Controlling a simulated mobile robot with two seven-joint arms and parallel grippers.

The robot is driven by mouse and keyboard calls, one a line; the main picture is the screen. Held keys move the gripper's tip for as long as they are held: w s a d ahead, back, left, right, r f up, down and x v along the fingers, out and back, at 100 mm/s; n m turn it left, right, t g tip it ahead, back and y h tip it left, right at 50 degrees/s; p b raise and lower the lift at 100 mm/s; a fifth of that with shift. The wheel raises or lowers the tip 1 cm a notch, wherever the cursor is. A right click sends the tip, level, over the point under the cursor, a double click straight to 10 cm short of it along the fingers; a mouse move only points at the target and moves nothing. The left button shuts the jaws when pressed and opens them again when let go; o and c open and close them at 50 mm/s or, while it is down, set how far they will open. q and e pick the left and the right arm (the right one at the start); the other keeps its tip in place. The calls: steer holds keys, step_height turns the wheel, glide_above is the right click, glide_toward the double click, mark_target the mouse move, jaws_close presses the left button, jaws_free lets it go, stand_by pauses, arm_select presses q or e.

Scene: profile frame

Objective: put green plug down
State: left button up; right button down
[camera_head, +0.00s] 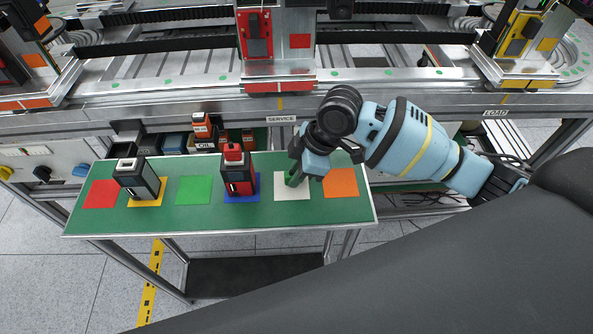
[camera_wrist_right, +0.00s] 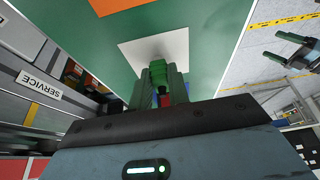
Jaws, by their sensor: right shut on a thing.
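My right gripper (camera_head: 294,176) is over the white square (camera_head: 292,190) on the green table (camera_head: 215,220). It is shut on the green plug (camera_head: 290,180). In the right wrist view the green plug (camera_wrist_right: 157,73) shows between the dark fingers, in front of the white square (camera_wrist_right: 178,44). The fingers and wrist hide part of the plug. I cannot tell whether it touches the white square. A two-fingered gripper (camera_wrist_right: 297,50), seemingly my left one, shows open and empty at the right of the wrist view; it is not in the head view.
A red-and-black device (camera_head: 236,174) stands on the blue square, left of the white one. A grey-black device (camera_head: 136,178) stands on the yellow square. The red (camera_head: 101,194), green (camera_head: 194,190) and orange (camera_head: 341,182) squares are bare. A conveyor frame (camera_head: 190,105) runs behind.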

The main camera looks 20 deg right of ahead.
steer(key=shift+f, duration=0.15)
steer(key=c, duration=1.3)
jaws_free()
steer(key=shift+c, duration=0.2)
steer(key=shift+r, duration=0.2)
arm_select(q)
steer(key=shift+w+r+p, duration=0.55)
steer(key=shift+r, duration=0.2)
arm_select(e)
steer(key=v, duration=1.2)
